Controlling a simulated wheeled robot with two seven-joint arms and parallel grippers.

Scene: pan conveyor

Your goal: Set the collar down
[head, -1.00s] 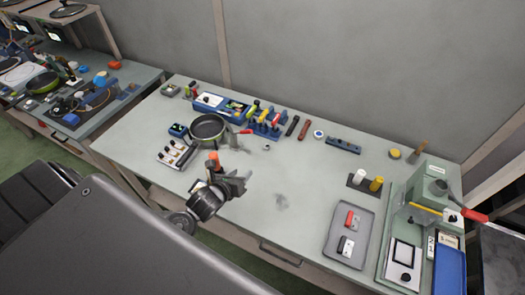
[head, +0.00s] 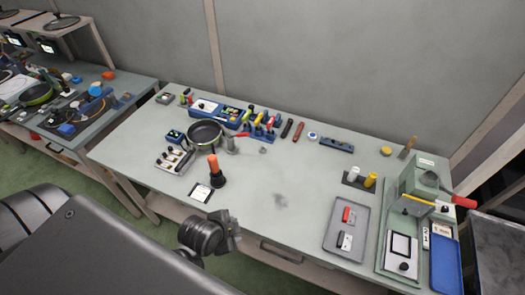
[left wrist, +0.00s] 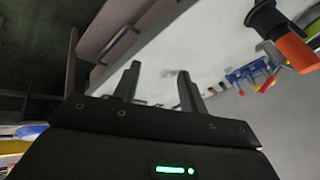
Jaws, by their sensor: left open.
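I cannot tell for certain which piece is the collar. A small grey ring-like piece (head: 263,150) lies on the table right of the pan. A grey cylindrical piece (head: 231,146) stands beside the pan (head: 205,133). A tool with an orange handle and black base (head: 215,172) stands upright on the table; it also shows at the upper right of the left wrist view (left wrist: 283,35). My left gripper (head: 232,232) is off the table's front edge, apart from all of these. Its two fingers (left wrist: 160,88) are spread, with nothing between them. My right gripper is out of view.
A grey tray (head: 334,249) with red and white pieces is at the right.

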